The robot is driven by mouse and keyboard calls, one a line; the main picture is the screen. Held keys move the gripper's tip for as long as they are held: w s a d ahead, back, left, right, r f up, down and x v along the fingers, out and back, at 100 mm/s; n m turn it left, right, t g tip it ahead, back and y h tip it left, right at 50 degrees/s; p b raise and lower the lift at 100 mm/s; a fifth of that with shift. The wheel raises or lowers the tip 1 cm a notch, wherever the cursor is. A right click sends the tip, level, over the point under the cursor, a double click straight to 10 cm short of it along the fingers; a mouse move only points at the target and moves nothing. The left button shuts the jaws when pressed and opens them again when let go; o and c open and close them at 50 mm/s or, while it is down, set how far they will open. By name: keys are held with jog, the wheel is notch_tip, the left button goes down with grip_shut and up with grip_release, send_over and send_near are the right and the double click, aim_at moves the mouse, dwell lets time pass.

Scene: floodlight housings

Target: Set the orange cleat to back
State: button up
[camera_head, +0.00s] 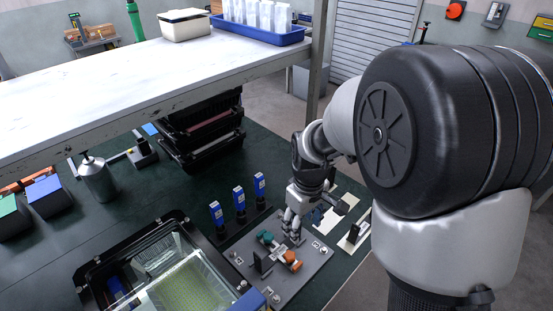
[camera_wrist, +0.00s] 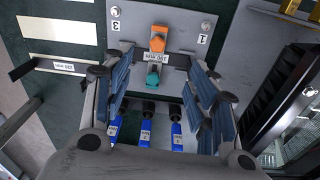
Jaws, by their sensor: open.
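The orange cleat (camera_head: 291,257) sits on a grey plate (camera_head: 285,283) on the dark green bench. It also shows in the wrist view (camera_wrist: 158,38), at the far end of the gap between my fingers. A teal cleat (camera_head: 265,237) is mounted beside it; in the wrist view the teal cleat (camera_wrist: 153,76) lies nearer my palm, with a small white label between the two. My gripper (camera_head: 292,230) is open and empty above the plate, pointing down; in the wrist view its fingers (camera_wrist: 160,62) stand on either side of the cleats. I see no contact with either cleat.
Three blue-bodied items (camera_head: 239,200) stand in a dark rack beside the plate. A floodlight housing (camera_head: 180,285) lies at the front left. A white shelf (camera_head: 130,85) overhangs the bench behind. Black stacked housings (camera_head: 205,135) stand under it. A metal can (camera_head: 97,180) is at left.

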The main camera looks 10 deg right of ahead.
jog(key=n, duration=0.1)
send_near(297, 264)
jog(key=shift+g, duration=0.3)
jog(key=f+b, duration=0.2)
jog(key=f, duration=0.2)
jog(key=f+b, duration=0.3)
jog(key=f, duration=0.1)
jog(key=shift+w+f, duration=0.2)
jog(key=shift+f, duration=0.2)
grip_shut()
